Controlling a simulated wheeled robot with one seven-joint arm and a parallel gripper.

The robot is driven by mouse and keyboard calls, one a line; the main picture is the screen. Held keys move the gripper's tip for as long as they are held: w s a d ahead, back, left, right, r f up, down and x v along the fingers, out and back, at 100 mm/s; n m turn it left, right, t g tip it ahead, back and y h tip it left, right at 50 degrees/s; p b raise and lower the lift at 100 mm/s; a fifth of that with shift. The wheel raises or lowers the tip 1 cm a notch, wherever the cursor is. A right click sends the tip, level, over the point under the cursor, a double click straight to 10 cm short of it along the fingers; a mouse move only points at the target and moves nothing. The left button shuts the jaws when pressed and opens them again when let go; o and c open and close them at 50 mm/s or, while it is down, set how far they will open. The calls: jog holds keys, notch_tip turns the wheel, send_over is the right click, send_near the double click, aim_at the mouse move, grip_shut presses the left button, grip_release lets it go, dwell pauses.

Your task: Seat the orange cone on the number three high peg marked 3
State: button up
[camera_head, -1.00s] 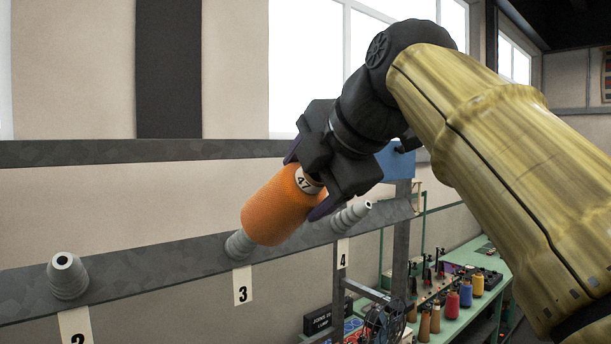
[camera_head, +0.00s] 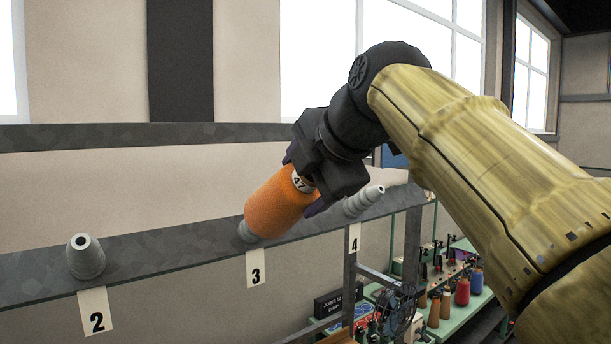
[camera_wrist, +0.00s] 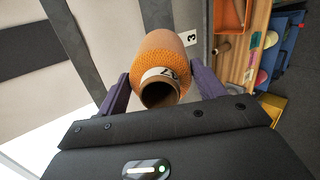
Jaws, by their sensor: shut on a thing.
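The orange cone (camera_head: 279,207) with a white band marked 47 is held by my gripper (camera_head: 308,187), which is shut on its narrow end. The cone tilts, its wide end down and left at the number three peg (camera_head: 247,232). Only a little grey of that peg shows below the cone, above the label 3 (camera_head: 256,268). I cannot tell how far the cone is over the peg. In the wrist view the cone (camera_wrist: 157,62) sits between the purple fingers, its open narrow end facing the camera, with the label 3 (camera_wrist: 191,39) beyond it.
The grey rail (camera_head: 165,252) also bears the bare peg over label 2 (camera_head: 86,257) and the bare peg over label 4 (camera_head: 364,200). A green bench (camera_head: 466,309) with several coloured cones and a dark fan (camera_head: 397,312) stand at lower right.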

jog(key=shift+a+b+x, duration=0.15)
jog(key=shift+b+x, duration=0.1)
jog(key=shift+x, duration=1.5)
jog(key=shift+a+b+x, duration=0.15)
jog(key=shift+b+x, duration=0.05)
jog(key=shift+x, duration=1.55)
jog(key=shift+s, duration=0.25)
jog(key=o, duration=1.4)
jog(key=shift+o, duration=0.2)
jog(key=b+v, duration=0.2)
jog(key=v, duration=1.5)
jog(key=shift+s, duration=0.2)
